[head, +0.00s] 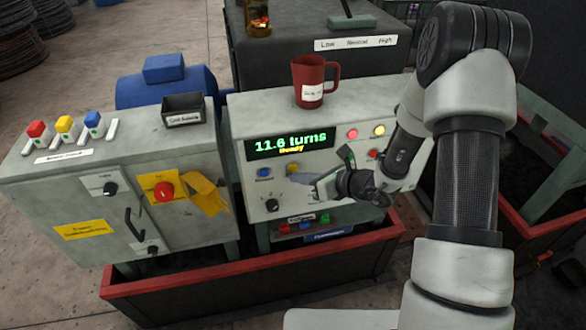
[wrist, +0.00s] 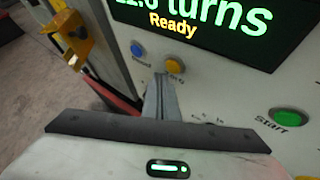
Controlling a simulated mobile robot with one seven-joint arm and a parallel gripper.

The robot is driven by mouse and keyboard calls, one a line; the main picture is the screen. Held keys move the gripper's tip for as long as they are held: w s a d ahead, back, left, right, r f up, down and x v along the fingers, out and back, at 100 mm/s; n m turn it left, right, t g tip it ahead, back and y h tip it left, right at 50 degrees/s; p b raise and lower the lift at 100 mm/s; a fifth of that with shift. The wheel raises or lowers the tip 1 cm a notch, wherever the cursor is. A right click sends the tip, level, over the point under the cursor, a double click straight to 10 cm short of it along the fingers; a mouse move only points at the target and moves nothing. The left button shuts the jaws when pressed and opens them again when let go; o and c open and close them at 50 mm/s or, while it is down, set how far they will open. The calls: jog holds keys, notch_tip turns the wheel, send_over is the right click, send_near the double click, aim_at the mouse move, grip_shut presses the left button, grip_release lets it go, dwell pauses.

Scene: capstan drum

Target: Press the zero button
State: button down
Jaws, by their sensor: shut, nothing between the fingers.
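The control panel's display (head: 290,143) reads "11.6 turns" and "Ready". Below it are a blue button (head: 264,172) and a yellow button (head: 293,168); their labels are too small to read, so I cannot tell which is zero. In the wrist view the blue button (wrist: 138,48) and yellow button (wrist: 174,65) are near the fingertips, and a green button (wrist: 288,117) labelled "Start" is at the right. My gripper (wrist: 158,80) is shut and empty, its tips just below the yellow button in the picture. I cannot tell whether they touch the panel.
A red mug (head: 309,82) stands on top of the panel cabinet. Red and yellow lamps or buttons (head: 353,133) are right of the display. A red-edged tray (head: 250,268) runs below.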

jog(key=shift+w+a, duration=0.15)
jog(key=shift+w, duration=0.25)
jog(key=shift+w+a+b, duration=0.1)
jog(key=shift+w+b, duration=0.25)
jog(key=shift+w, duration=0.05)
dwell(0.8)
dwell(0.3)
jog(key=shift+s+d, duration=0.2)
jog(key=shift+s, duration=0.6)
jog(key=s, duration=0.1)
jog(key=s+d+b, duration=0.1)
jog(key=s, duration=0.2)
jog(key=shift+s+d+b, duration=0.25)
jog(key=shift+s+b, duration=0.05)
jog(key=shift+s, duration=0.1)
dwell(0.4)
